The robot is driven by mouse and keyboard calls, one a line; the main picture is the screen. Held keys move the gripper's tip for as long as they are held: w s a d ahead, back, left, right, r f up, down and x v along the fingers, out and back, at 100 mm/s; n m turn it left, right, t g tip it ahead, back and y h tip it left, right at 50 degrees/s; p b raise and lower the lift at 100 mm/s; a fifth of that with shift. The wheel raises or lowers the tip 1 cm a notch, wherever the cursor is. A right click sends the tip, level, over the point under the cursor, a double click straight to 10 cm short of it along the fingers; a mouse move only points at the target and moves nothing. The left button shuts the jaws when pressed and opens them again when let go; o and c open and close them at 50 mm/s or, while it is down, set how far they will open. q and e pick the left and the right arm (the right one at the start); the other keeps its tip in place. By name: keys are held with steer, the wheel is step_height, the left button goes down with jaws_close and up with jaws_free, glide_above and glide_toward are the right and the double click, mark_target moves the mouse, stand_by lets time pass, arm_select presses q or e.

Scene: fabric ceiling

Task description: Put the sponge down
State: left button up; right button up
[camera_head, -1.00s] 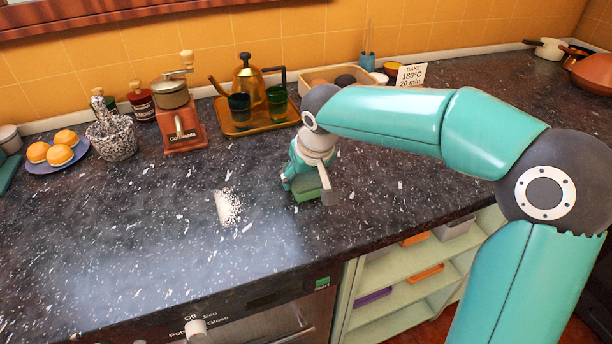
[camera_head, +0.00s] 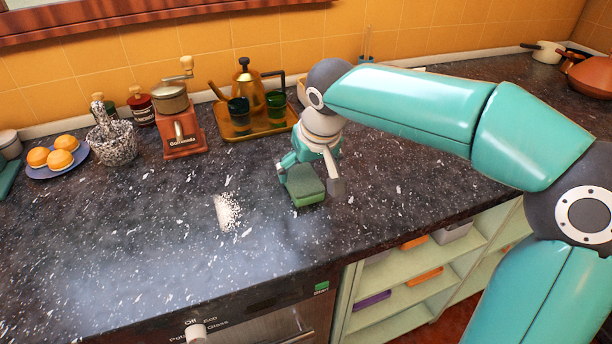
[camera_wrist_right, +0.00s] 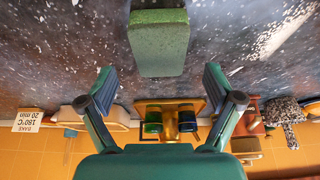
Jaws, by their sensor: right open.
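The green sponge (camera_head: 305,187) lies on the dark speckled counter (camera_head: 270,255), right of a small patch of white grains (camera_head: 228,211). It also shows at the top middle of the right wrist view (camera_wrist_right: 158,45). My right gripper (camera_head: 310,181) is open just behind and above the sponge. In the right wrist view its two fingers (camera_wrist_right: 160,82) are spread wide, with the sponge ahead of and between them, apart from both. My left gripper is not in view.
A red grinder (camera_head: 181,132), a speckled mortar (camera_head: 114,148) and a plate of buns (camera_head: 75,170) are at left. The front middle counter is clear.

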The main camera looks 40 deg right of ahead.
steer(key=v, duration=0.6)
steer(key=shift+p, duration=0.3)
